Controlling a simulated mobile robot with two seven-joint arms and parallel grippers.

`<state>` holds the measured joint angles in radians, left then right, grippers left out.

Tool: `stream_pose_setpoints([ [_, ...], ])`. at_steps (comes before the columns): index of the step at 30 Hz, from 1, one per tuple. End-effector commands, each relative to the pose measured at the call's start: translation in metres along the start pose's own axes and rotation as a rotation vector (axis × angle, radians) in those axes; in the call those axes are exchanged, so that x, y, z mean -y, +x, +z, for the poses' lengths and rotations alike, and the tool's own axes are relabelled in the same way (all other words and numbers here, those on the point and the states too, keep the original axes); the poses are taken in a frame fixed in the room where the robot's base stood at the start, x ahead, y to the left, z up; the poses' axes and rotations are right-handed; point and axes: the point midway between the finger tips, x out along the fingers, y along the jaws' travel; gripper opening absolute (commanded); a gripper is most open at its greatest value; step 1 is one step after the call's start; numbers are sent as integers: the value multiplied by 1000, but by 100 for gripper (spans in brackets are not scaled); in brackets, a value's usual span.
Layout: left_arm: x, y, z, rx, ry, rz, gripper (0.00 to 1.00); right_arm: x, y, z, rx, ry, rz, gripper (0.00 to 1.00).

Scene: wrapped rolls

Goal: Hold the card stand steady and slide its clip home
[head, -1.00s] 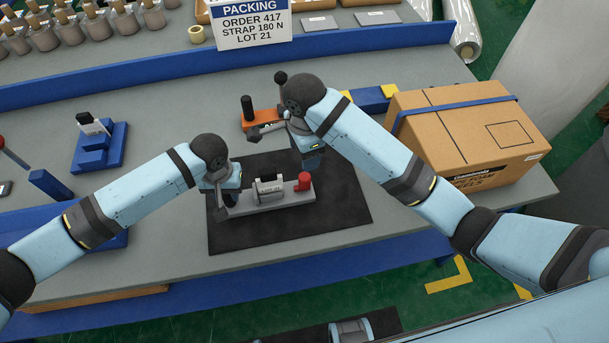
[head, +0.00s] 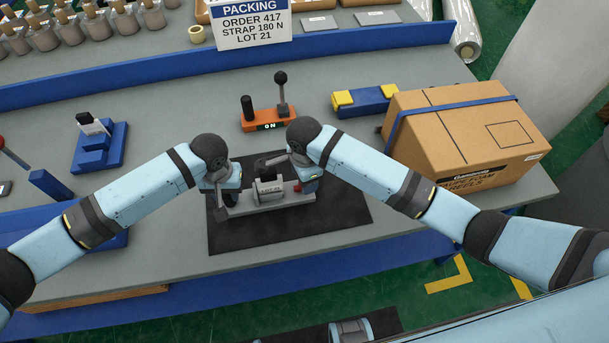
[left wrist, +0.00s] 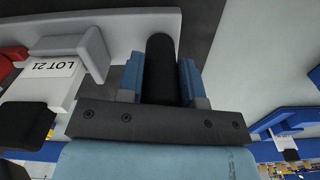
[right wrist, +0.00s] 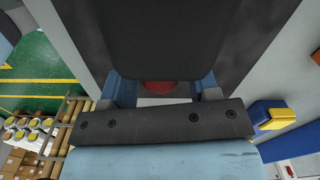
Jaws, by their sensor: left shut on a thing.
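The card stand's pale grey base (head: 252,208) lies on the dark mat, with a grey block (head: 268,186) in its middle. The left wrist view shows the label "LOT 21" on this block (left wrist: 42,85). My left gripper (left wrist: 160,82) is shut on the black upright post (left wrist: 160,60) at the stand's left end. A red clip (head: 297,187) sits at the stand's right end, largely covered by my right gripper (head: 308,188). In the right wrist view, the red clip (right wrist: 159,87) shows between the spread fingers. A large dark shape hides much there, and I cannot tell whether the fingers touch it.
Behind the mat (head: 340,210) stands an orange lever box (head: 262,124) reading "ON". A blue block with yellow ends (head: 367,100) and a strapped carton (head: 465,140) are at right. A blue stepped fixture (head: 100,148) is at left. The mat's front is clear.

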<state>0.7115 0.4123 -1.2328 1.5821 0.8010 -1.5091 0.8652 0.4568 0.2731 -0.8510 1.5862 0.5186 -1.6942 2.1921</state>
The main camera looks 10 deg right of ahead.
Motion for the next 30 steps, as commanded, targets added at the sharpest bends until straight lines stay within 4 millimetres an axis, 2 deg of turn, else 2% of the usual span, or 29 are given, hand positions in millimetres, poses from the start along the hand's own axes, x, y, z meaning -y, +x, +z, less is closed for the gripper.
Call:
stream_pose_setpoints([
  [1,0,-1,0,-1,0,1,0,0,0,0,0,0,0,43],
  [6,0,-1,0,-1,0,1,0,0,0,0,0,0,0,4],
  [7,0,-1,0,-1,0,1,0,0,0,0,0,0,0,0],
  [11,0,-1,0,-1,0,1,0,0,0,2,1,-1,0,0],
  [18,-1,-1,0,-1,1,2,0,4,0,21,3,0,0,0],
  [25,-1,-1,0,-2,1,2,0,4,-1,21,1,-1,0,0],
  [26,-1,-1,0,-2,1,2,0,4,-1,21,1,-1,0,35],
  [29,-1,-1,0,-2,1,2,0,4,-1,21,1,-1,0,58],
  [30,-1,-1,0,-1,0,2,0,4,-1,21,1,-1,0,59],
])
